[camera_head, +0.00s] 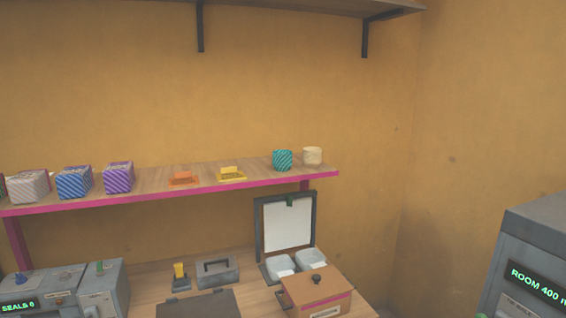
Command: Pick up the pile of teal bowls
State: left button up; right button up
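A small teal, striped, rounded stack (282,160) stands near the right end of the pink-edged wooden shelf. It looks like the pile of teal bowls, but it is too small to tell single bowls apart. A cream stack (312,156) stands close to its right. Neither of my grippers is in view, and nothing is seen touching the teal stack.
The pink-edged shelf (255,183) also holds striped boxes (75,183), an orange item (183,178) and a yellow item (231,174). A grey cabinet (535,255) stands right.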

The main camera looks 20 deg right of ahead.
aim_at(281, 158)
jog(key=i+l+z, duration=0.15)
jog(key=i+l, duration=0.25)
jog(key=i+l+z, duration=0.2)
jog(key=i+l, duration=0.2)
jog(key=i+l+z, duration=0.15)
jog(key=i, duration=0.45)
jog(key=l, duration=0.1)
